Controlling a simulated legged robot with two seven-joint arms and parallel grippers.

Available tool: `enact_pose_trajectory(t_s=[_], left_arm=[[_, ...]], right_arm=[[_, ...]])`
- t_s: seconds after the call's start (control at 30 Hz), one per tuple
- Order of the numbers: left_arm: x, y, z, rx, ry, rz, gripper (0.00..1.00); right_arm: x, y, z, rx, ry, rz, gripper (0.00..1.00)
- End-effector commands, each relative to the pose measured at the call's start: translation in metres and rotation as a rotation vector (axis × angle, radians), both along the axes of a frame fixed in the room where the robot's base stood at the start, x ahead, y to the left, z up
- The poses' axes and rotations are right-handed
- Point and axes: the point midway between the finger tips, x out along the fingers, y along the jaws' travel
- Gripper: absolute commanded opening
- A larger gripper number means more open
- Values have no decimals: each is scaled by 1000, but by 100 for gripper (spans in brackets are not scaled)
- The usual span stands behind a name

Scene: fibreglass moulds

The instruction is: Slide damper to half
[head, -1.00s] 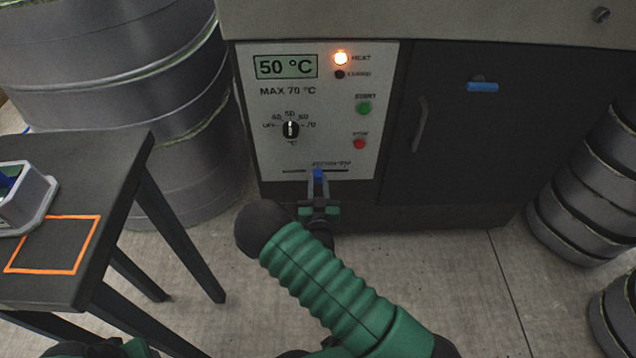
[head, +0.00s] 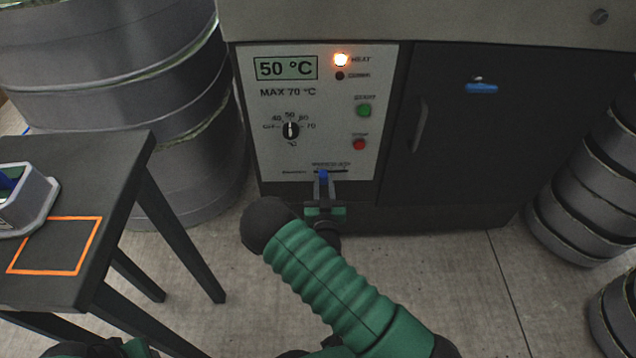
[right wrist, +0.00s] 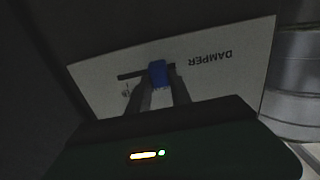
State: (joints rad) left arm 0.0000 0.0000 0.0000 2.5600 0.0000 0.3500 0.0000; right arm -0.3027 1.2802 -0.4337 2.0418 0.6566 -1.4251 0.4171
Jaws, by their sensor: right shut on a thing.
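The damper slider has a blue knob (head: 323,174) in a dark horizontal slot at the bottom of the white control panel (head: 278,105). My right gripper (head: 323,186) is shut on the knob, with a finger on each side. In the right wrist view the blue knob (right wrist: 158,73) sits between the two fingers (right wrist: 160,90), with "DAMPER" printed upside down beside the slot. Part of the slot is hidden by the knob and fingers. My left gripper does not show.
The panel display (head: 286,68) reads 50 °C, and the heat lamp (head: 341,60) is lit. A dark cabinet door (head: 500,130) is to the right. A dark table (head: 110,165) with a grey mould (head: 35,190) stands at left. Grey drums (head: 180,120) stand behind the table.

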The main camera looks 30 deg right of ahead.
Motion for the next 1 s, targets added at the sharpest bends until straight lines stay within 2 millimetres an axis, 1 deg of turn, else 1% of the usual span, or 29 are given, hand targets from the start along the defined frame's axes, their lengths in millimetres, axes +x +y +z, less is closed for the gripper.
enact_pose_trajectory(t_s=[0.03,0.13,0.4,0.43,0.57,0.6,0.87,0.97,1.0], left_arm=[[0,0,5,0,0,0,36],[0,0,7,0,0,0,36],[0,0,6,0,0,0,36],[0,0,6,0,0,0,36],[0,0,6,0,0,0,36],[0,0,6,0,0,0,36],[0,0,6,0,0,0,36],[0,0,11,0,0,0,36],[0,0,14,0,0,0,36]], right_arm=[[-6,-9,1,-2,7,-6,0],[-13,-18,0,1,7,-4,0],[-14,-19,-2,2,6,-2,0],[-14,-19,-2,2,6,-2,29],[-13,-19,-1,2,5,-2,46],[-13,-19,-1,1,4,-2,47],[-13,-19,0,1,3,-2,47],[-20,-15,1,0,4,-1,47],[-25,-12,1,1,6,-1,47]])
